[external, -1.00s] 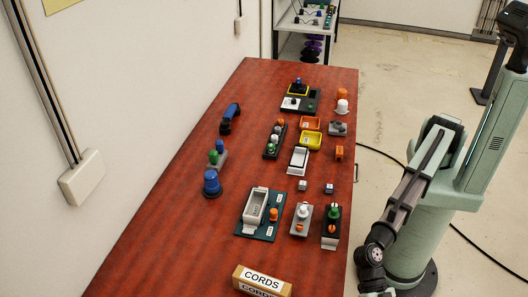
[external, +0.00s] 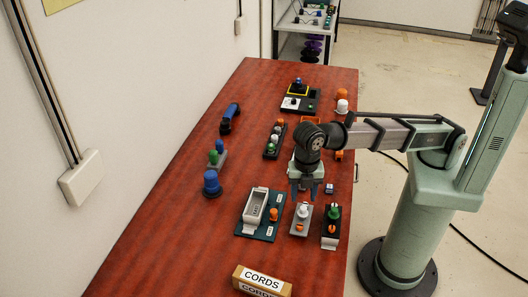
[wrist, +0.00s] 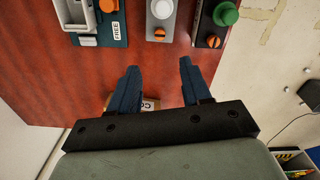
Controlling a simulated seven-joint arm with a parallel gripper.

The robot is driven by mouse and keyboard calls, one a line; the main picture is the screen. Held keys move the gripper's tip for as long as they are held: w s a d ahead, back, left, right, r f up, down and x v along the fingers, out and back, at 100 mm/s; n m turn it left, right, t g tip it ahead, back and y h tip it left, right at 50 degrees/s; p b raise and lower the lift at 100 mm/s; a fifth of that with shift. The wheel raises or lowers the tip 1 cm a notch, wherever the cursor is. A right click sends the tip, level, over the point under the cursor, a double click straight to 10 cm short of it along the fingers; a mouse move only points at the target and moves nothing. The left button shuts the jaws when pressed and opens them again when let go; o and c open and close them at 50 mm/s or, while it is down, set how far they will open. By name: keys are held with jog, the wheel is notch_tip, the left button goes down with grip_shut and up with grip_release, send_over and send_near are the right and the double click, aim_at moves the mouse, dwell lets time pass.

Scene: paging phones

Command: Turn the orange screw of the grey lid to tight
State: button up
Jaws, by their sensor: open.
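The grey lid (external: 294,228) lies near the front right of the table, with a white knob (external: 304,210) and an orange screw (external: 299,228) on it. In the wrist view the grey lid (wrist: 152,22) is at the top, with its orange screw (wrist: 159,34) just beyond the fingers. My gripper (external: 304,192) points down above the table, behind the lid in the external view. In the wrist view my gripper (wrist: 158,68) is open, with nothing between its fingers.
A black block (external: 331,242) with a green knob and its own orange screw stands right of the grey lid. A dark teal board (external: 246,231) with a white tray and orange knob lies left. A CORDS box (external: 262,281) stands at the front. My arm hides part of the table behind.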

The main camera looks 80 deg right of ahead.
aim_at(300, 225)
notch_tip(300, 225, down, 14)
jog(key=shift+r, duration=0.2)
dwell(0.4)
grip_shut()
dwell(0.5)
